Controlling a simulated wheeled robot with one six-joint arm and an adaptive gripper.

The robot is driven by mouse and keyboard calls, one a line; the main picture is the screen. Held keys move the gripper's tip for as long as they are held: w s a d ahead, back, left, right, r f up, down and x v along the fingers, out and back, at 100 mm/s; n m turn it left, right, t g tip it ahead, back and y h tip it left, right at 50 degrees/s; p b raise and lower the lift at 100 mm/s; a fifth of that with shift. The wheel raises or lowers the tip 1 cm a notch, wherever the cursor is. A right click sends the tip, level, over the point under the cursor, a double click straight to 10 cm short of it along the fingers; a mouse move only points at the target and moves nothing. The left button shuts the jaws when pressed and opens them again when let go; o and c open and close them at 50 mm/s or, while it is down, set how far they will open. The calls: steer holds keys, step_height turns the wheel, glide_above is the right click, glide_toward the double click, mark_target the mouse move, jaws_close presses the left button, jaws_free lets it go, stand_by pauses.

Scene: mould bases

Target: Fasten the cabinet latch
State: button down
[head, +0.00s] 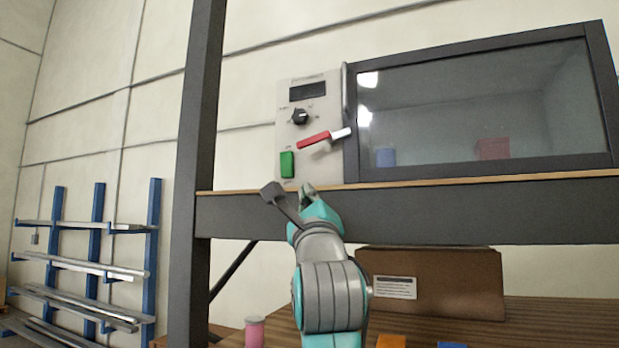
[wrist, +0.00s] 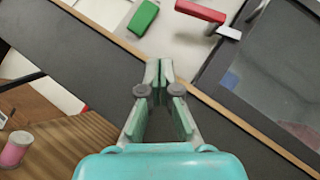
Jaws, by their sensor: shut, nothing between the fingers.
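The cabinet latch (head: 313,140) is a red lever with a white end, mounted on the pale control panel, tilted with its white end up and to the right. The white end overlaps the left edge of the cabinet's dark-framed glass door (head: 480,100); I cannot tell whether it engages. My gripper (head: 307,189) is shut and empty, below the panel and in front of the shelf edge. In the wrist view my gripper (wrist: 159,68) points toward the panel, apart from the latch.
The panel also carries a green switch (head: 287,164), a black knob (head: 300,117) and a dark display (head: 308,91). The shelf beam (head: 450,213) runs beneath the cabinet. A dark post (head: 201,120) stands left. A cardboard box (head: 450,285) and pink spool (head: 254,332) are below.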

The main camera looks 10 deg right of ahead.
steer(key=shift+s+a+f, duration=0.3)
steer(key=shift+s+f, duration=0.35)
steer(key=shift+f, duration=0.05)
steer(key=shift+s+a+f, duration=0.25)
steer(key=shift+s+f, duration=0.4)
